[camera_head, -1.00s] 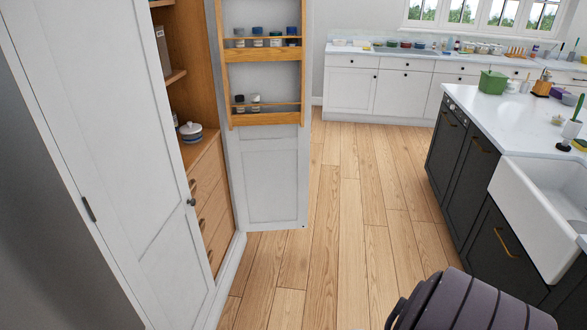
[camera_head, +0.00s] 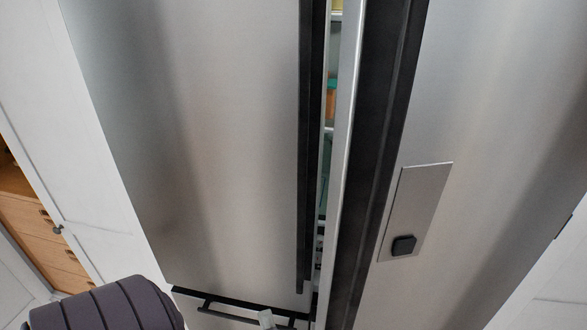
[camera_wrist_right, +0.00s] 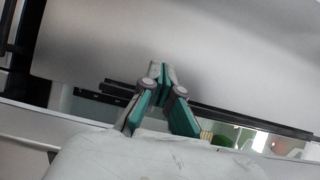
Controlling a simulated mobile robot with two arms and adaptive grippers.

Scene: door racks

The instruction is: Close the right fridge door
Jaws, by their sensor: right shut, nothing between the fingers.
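The right fridge door (camera_head: 470,150) is brushed steel and stands ajar in the head view. Its dark inner edge shows beside a narrow gap. The left fridge door (camera_head: 210,130) is steel and looks shut, with a long dark handle (camera_head: 308,150) along its right edge. My right gripper (camera_head: 266,320) shows only as a small grey tip at the bottom edge, near the drawer handle and left of the gap. In the right wrist view my right gripper (camera_wrist_right: 160,70) has its teal and grey fingers shut and empty, against a steel surface. My left gripper is out of view.
The fridge shelves (camera_head: 329,95) show through the gap with coloured items. A lower drawer with a dark handle (camera_head: 225,314) lies below the left door. White cabinets (camera_head: 75,150) and wooden drawers (camera_head: 45,225) stand at the left.

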